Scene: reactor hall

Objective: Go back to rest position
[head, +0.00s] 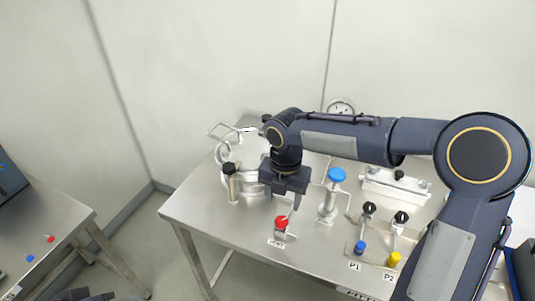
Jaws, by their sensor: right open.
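My right arm comes in from the right and reaches over the steel table (190,207). My right gripper (283,204) points down, open and empty, above the table. It is close to a red knob (281,222) on a small labelled stand; from this view I cannot tell the exact gap. The arm and gripper hide part of a round metal vessel (243,153) behind them. My left gripper is not in view; only a dark shape shows at the bottom left edge.
A blue-topped valve (336,175) stands right of the gripper. Black-knobbed valves (369,208), a blue knob (360,246) and a yellow knob (393,258) are near the front right. A black-topped post (231,184) stands left. A second table (60,212) is at far left, with floor between.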

